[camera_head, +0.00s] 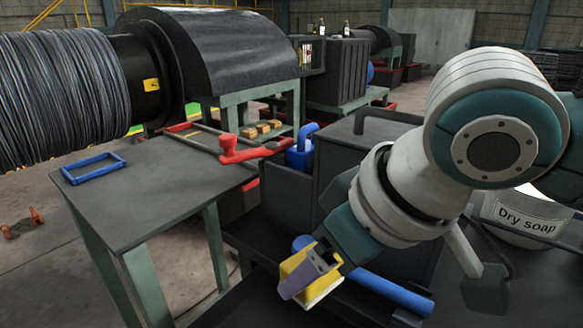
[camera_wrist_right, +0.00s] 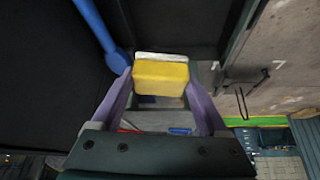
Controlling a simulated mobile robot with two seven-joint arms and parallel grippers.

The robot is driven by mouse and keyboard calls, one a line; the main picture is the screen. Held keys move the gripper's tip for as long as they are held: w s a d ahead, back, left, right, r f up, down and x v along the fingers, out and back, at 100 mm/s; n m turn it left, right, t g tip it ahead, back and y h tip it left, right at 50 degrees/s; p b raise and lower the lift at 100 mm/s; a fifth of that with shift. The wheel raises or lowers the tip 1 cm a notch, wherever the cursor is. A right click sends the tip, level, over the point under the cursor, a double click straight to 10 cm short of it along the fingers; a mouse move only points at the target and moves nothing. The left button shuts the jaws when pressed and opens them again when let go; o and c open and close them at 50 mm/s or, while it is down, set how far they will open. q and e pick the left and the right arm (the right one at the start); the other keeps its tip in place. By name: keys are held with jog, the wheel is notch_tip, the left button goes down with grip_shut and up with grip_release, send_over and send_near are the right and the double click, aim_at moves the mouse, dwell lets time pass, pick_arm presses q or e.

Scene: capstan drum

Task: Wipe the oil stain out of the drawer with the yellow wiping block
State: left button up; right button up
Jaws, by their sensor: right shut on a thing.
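My right gripper (camera_head: 312,273) reaches in from the right and is shut on the yellow wiping block (camera_head: 320,291). In the right wrist view the yellow block (camera_wrist_right: 160,77) sits between the two purple fingers, with a pale layer along its far side. A dark open-fronted metal unit (camera_head: 276,195) stands behind and left of the gripper. A blue bar (camera_head: 390,288), perhaps the drawer's handle, runs beside the block. I cannot clearly make out the drawer's inside, and I see no oil stain. My left gripper is not in view.
A grey table (camera_head: 150,195) at left bears a blue frame (camera_head: 93,168). A red lever (camera_head: 238,150) lies at its back edge near a blue tank (camera_head: 299,153). A "Dry soap" bucket (camera_head: 522,222) stands at right. The large wire drum (camera_head: 60,98) is at upper left.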

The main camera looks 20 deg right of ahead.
jog(key=s+f+b, duration=0.1)
jog(key=f+b, duration=0.1)
jog(key=f, duration=0.4)
jog(key=s+f+n+b, duration=0.1)
jog(key=f+b, duration=0.2)
jog(key=f, duration=0.3)
jog(key=s+f+n+b, duration=0.1)
jog(key=f+b, duration=0.1)
jog(key=f, duration=0.4)
jog(key=shift+s+d+g+y+b, duration=0.1)
jog(key=shift+s+g+y+b, duration=0.05)
jog(key=shift+g+y+b, duration=0.2)
jog(key=shift+f+b, duration=0.6)
jog(key=shift+f, duration=0.45)
